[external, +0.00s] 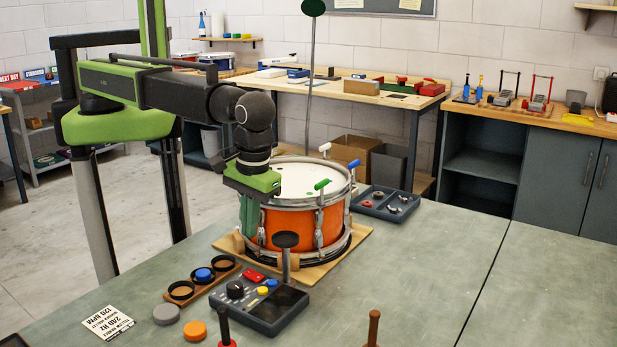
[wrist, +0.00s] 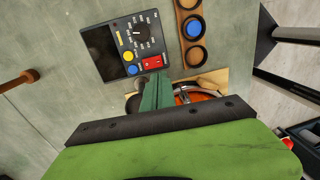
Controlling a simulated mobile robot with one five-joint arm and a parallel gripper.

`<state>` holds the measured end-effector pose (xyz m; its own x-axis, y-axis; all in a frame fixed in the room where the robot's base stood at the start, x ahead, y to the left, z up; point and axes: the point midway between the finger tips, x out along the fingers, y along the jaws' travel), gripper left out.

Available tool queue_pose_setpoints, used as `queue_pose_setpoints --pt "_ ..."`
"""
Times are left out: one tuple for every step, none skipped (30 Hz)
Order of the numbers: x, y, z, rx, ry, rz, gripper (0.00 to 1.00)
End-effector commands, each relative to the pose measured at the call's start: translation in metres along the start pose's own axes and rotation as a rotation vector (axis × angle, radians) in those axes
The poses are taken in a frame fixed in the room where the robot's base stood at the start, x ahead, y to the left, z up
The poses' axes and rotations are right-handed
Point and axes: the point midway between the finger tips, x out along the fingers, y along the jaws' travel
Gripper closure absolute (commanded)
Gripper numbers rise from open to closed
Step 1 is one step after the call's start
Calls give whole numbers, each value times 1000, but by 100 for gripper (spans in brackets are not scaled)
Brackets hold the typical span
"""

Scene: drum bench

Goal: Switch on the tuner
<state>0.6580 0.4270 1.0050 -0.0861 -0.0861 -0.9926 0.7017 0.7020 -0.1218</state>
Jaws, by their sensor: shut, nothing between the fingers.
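The tuner (external: 276,312) is a dark box on the bench in front of the drum. It has a dark screen, a black knob (wrist: 140,31), a yellow button (wrist: 128,56), a blue button (wrist: 131,70) and a red switch (external: 253,275). The red switch also shows in the wrist view (wrist: 152,62), close to the fingertips. My gripper (external: 249,228) points down at the drum's front left side, above and behind the tuner. Its green fingers (wrist: 158,82) are shut and empty. Whether they touch anything is unclear.
The orange drum (external: 283,227) stands on a wooden board right beside my gripper. A round black pad on a post (external: 286,241) rises near the tuner. A wooden holder with cups (external: 202,284) lies left of the tuner.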

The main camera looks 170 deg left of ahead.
Motion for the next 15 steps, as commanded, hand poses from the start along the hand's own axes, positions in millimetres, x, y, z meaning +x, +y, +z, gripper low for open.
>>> queue_pose_setpoints --pt "22 1 0 0 0 0 100" --pt "29 1 0 0 0 0 100" --pt "37 1 0 0 0 0 100" --pt "43 1 0 0 0 0 100" --pt "49 1 0 0 0 0 100" --pt "58 1 0 0 0 0 100" --pt "64 1 0 0 0 0 100" --pt "70 1 0 0 0 0 100" --pt "77 1 0 0 0 0 100" --pt "81 1 0 0 0 0 100" --pt "85 1 0 0 0 0 100" --pt "89 1 0 0 0 0 100" --pt "91 0 0 0 0 0 100" --pt "93 0 0 0 0 1 100" --pt "94 0 0 0 0 1 100"
